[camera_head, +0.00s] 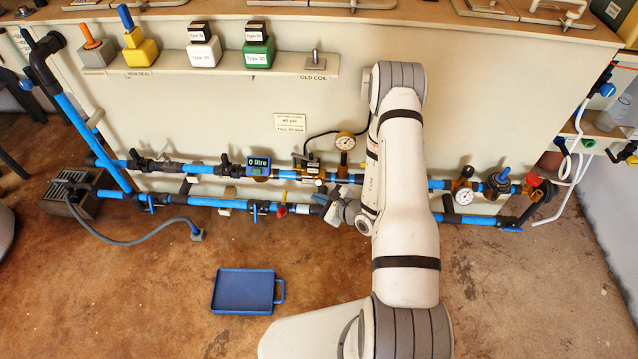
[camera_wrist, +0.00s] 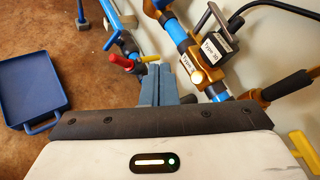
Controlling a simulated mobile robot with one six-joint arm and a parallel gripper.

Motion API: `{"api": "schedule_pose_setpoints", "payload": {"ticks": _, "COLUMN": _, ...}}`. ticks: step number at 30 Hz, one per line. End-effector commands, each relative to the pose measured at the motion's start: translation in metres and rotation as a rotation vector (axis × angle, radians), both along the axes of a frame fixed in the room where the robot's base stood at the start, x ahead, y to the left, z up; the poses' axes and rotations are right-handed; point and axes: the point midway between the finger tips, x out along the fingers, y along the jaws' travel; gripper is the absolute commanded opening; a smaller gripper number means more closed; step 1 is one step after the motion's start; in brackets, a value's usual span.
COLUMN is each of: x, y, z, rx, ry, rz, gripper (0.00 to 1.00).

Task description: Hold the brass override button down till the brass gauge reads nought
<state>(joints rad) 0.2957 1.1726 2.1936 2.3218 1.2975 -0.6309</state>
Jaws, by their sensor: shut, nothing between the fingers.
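My gripper (camera_wrist: 158,72) is shut and empty, its two grey-blue fingers together. In the head view my gripper (camera_head: 326,202) is low at the pipes, left of my forearm. A small round brass button (camera_wrist: 199,76), bright on its face, sits on the pipe fitting right of my fingertips, with a gap between them in the picture. It also shows in the head view (camera_head: 319,182). The brass gauge (camera_head: 345,141) stands above the upper pipe, with a white dial; its needle is too small to read. Its dial does not show in the wrist view.
A black block (camera_wrist: 218,45) with a metal handle and Type 30 labels stands by the button. A red-handled valve (camera_wrist: 122,61) and a yellow lever (camera_wrist: 150,58) lie close left. A second gauge (camera_head: 464,196) is at right. A blue tray (camera_head: 244,291) lies on open floor.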

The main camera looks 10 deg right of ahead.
Motion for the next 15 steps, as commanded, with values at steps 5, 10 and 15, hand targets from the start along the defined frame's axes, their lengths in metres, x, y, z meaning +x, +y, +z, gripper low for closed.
{"api": "schedule_pose_setpoints", "payload": {"ticks": 5, "x": 0.017, "y": -0.006, "z": -0.013, "rx": -0.001, "ry": -0.003, "rz": 0.000, "gripper": 0.00}}
{"api": "schedule_pose_setpoints", "payload": {"ticks": 10, "x": 0.038, "y": -0.012, "z": -0.026, "rx": 0.000, "ry": -0.002, "rz": 0.000, "gripper": 0.00}}
{"api": "schedule_pose_setpoints", "payload": {"ticks": 15, "x": 0.055, "y": -0.018, "z": -0.037, "rx": -0.001, "ry": -0.002, "rz": 0.000, "gripper": 0.00}}
